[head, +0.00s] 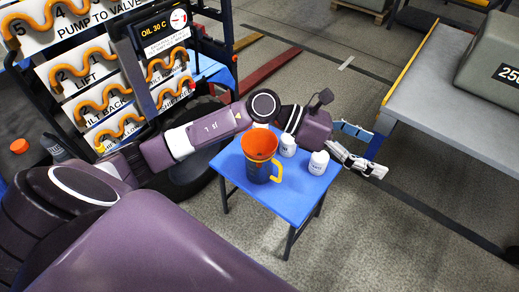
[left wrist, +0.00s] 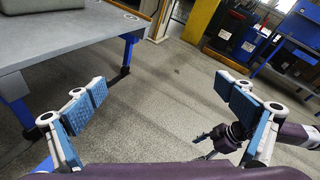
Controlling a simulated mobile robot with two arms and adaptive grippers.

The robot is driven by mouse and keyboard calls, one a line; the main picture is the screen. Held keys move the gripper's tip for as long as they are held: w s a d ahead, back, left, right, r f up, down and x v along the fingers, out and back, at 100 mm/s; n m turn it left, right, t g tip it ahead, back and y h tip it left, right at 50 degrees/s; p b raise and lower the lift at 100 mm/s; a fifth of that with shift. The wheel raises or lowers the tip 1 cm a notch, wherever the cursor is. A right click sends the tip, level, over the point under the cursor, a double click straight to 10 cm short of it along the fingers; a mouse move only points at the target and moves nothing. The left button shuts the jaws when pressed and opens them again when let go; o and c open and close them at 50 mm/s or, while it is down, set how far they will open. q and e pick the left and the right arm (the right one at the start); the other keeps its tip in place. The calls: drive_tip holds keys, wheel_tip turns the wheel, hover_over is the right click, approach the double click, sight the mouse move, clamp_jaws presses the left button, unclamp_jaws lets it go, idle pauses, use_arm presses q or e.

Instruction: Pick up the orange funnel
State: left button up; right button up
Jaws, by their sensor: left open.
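The orange funnel (head: 260,143) sits upright in the mouth of a yellow and dark blue jug (head: 261,172), with its wide rim up. The jug stands on a small blue table (head: 240,188). My left gripper (head: 366,150) is open and empty, past the table's right edge, to the right of the funnel. Its forearm passes just behind the funnel. In the left wrist view the two blue-padded fingers of my left gripper (left wrist: 160,90) are wide apart with only floor between them. My right gripper (left wrist: 206,143) shows small there; its jaw state is unclear.
Two white bottles (head: 288,146) (head: 318,163) stand on the blue table, close to my left wrist. A grey workbench (head: 440,90) with a grey weight block (head: 492,60) is at right. A rack of orange hoses (head: 90,75) is at left. Floor lies open in front.

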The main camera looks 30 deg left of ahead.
use_arm(q)
drive_tip(key=a+f+m+g+y, duration=0.25)
drive_tip(key=a+f+y, duration=0.35)
drive_tip(key=a+f, duration=0.3)
drive_tip(key=m+g+y, duration=0.2)
drive_tip(key=y, duration=0.5)
approach(259, 145)
drive_tip(key=s+d, duration=0.2)
drive_tip(key=shift+n+t, duration=0.25)
drive_tip(key=f, duration=0.4)
drive_tip(key=d+f, duration=0.1)
drive_tip(key=f, duration=0.1)
drive_tip(key=shift+s+f+b, duration=0.1)
drive_tip(key=shift+f+b, duration=0.2)
drive_tip(key=shift+b, duration=0.1)
drive_tip(key=c, duration=1.3)
use_arm(e)
drive_tip(key=shift+s+f, duration=0.15)
drive_tip(key=shift+f, duration=0.8)
drive_tip(key=shift+s+f, duration=0.15)
drive_tip(key=shift+f, duration=0.8)
